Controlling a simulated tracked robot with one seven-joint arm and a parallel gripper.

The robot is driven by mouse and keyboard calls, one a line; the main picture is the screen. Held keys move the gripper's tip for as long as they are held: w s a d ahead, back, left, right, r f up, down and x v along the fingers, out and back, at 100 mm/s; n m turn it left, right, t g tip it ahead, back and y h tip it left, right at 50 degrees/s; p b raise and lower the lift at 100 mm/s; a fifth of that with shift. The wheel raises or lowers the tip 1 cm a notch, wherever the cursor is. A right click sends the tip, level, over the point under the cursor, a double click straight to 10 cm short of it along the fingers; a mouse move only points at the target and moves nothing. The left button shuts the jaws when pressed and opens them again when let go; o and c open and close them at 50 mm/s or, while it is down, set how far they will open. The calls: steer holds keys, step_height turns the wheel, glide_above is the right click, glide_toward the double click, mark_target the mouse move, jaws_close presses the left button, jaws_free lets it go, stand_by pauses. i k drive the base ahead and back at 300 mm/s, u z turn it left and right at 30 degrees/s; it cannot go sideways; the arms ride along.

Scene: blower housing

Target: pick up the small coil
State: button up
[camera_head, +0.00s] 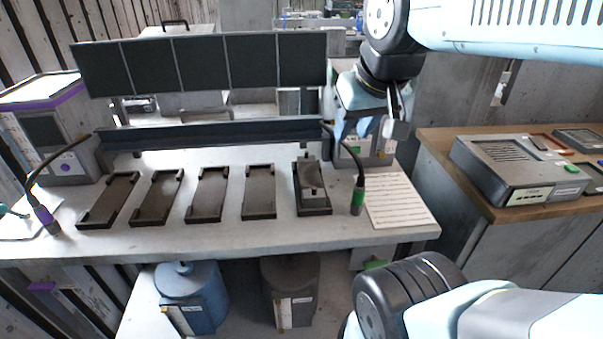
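I cannot clearly make out a small coil. A small grey metal part (311,178) with an upright piece at its back sits in the rightmost dark tray (314,209) on the bench; I cannot tell whether it is the coil. My gripper (352,129) hangs above the back right of the bench, pointing down, behind and to the right of that part and apart from it.
Several empty dark trays (207,196) line the grey bench (270,235). A dark rail (215,133) runs behind. A wooden-topped counter (480,209) with a grey device (515,168) stands right.

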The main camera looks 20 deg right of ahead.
mark_target(313, 194)
steer(key=u, duration=0.1)
steer(key=k, duration=0.5)
steer(key=u, duration=1.35)
steer(key=k, duration=0.75)
steer(key=z, duration=1.15)
steer(key=i, duration=1)
steer(key=u, duration=0.05)
